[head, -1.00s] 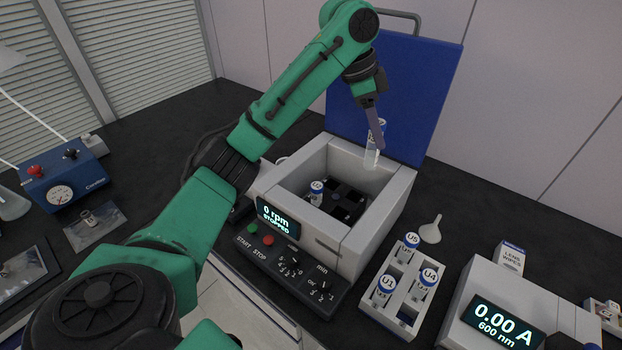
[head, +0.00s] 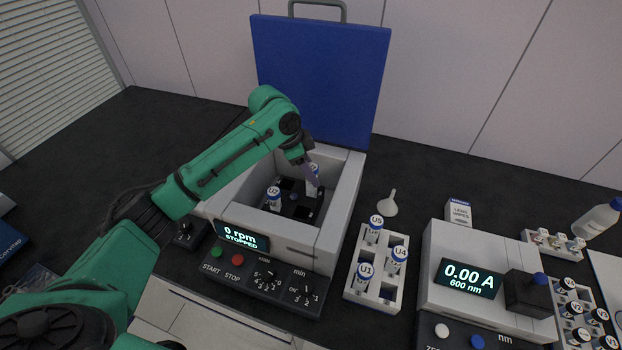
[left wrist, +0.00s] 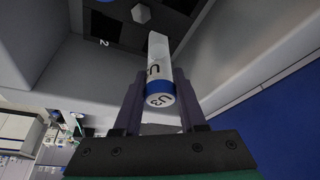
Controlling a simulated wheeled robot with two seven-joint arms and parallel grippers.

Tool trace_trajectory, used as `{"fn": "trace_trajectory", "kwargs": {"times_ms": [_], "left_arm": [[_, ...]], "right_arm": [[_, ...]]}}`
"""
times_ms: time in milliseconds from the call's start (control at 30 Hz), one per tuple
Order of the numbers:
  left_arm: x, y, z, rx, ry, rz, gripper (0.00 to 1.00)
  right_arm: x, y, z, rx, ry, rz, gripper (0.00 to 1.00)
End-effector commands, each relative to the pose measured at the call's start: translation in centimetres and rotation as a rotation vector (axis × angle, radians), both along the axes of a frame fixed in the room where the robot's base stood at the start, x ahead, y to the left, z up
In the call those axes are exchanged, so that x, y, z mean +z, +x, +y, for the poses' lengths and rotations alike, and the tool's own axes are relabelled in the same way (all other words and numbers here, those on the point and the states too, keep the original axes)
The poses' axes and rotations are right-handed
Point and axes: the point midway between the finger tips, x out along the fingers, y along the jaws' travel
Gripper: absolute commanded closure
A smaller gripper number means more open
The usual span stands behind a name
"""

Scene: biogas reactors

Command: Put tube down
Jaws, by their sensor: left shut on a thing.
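My left gripper (head: 314,176) is inside the open centrifuge (head: 338,215), above the back right part of the black rotor (head: 292,207). It is shut on a white tube with a blue-rimmed cap marked U3 (left wrist: 158,72). The tube also shows beside the fingers in the head view (head: 311,189). Its lower end is at or just above the rotor; I cannot tell whether it sits in a slot. Tube U2 (head: 273,199) stands upright in the rotor at the left. My right gripper is not in view.
The blue lid (head: 320,80) stands open behind. A white rack (head: 357,293) with tubes U5, U4 and U1 stands at the right, near a funnel (head: 388,204). The photometer (head: 440,250) is farther right. The centrifuge display (head: 241,236) reads 0 rpm, stopped.

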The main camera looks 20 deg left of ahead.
Motion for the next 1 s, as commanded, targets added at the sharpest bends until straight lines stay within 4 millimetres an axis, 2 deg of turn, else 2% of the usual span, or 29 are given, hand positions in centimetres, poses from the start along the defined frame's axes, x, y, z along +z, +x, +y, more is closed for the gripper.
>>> {"fn": "trace_trajectory", "kwargs": {"times_ms": [100,200,500,533,567,600,867,1000], "left_arm": [[-2.4,-0.1,0.1,0.001,0.002,0.006,1.0],[-3.5,-0.1,0.1,0.0,0.001,0.003,1.0],[-3.9,0.0,0.0,0.001,0.001,0.002,1.0],[-3.8,0.0,0.0,0.0,0.001,0.001,0.48],[-3.8,0.0,0.0,0.0,0.001,0.001,0.37],[-3.8,0.0,0.0,0.0,0.001,0.002,0.3],[-3.8,0.0,0.0,0.001,0.001,0.002,0.3],[-2.8,-0.1,0.3,0.002,0.001,-0.001,0.3]], "right_arm": [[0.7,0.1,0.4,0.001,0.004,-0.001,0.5],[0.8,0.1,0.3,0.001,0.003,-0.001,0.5],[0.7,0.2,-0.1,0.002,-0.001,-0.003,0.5],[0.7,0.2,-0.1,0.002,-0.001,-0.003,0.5],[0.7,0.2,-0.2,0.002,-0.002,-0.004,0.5],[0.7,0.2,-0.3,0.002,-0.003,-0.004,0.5],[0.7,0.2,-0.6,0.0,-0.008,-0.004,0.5],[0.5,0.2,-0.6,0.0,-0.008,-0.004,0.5]]}}
